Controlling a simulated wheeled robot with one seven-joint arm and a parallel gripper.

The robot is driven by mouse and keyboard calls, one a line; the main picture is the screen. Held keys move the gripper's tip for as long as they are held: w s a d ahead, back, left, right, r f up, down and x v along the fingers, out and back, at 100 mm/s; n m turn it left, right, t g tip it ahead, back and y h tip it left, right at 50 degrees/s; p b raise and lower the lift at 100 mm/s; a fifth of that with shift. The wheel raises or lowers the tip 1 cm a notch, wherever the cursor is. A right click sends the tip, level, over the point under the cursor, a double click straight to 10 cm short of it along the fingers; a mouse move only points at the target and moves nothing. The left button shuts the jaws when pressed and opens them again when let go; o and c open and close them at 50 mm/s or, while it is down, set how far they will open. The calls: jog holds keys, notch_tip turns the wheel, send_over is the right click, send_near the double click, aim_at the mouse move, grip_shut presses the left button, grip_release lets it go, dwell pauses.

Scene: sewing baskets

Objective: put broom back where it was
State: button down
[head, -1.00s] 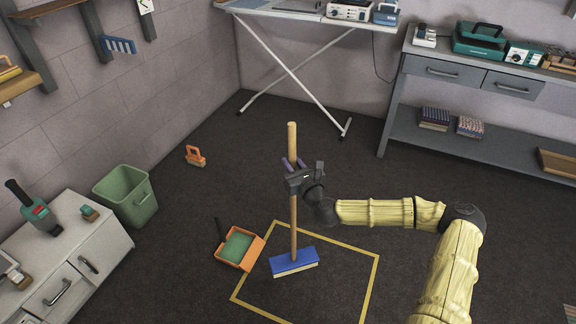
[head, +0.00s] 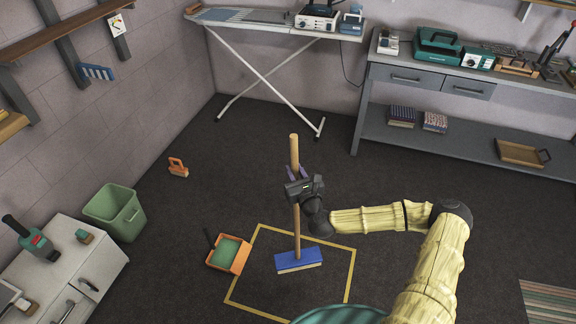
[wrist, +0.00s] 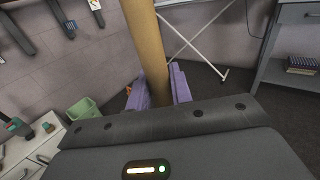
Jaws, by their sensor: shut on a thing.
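The broom has a wooden handle and a blue head (head: 298,260) with pale bristles. It stands nearly upright in the head view, its head within or just over the yellow outlined square (head: 240,262) on the floor. I cannot tell whether the bristles touch the floor. My gripper (head: 297,175) is shut on the upper part of the handle. In the wrist view the handle (wrist: 146,45) runs down between my purple fingers (wrist: 158,92). The broom head is hidden in that view.
An orange dustpan (head: 239,259) with a green inside lies at the square's left edge. A green bin (head: 115,212) stands beside the white cabinet (head: 92,268). A small orange-handled brush (head: 178,167) lies by the wall. An ironing board (head: 270,24) and a grey workbench (head: 470,118) stand behind.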

jog(key=s+d+r+m+h+p, duration=0.2)
jog(key=s+d+r+p, duration=0.2)
jog(key=r+p, duration=0.5)
jog(key=s+d+r+m+t+h+p, duration=0.1)
jog(key=s+d+r+h+p, duration=0.2)
jog(key=r+p, duration=0.7)
jog(key=s+d+p, duration=0.2)
jog(key=p, duration=0.4)
jog(key=shift+d+r+m, duration=0.2)
jog(key=shift+d+m, duration=0.15)
jog(key=shift+m, duration=0.05)
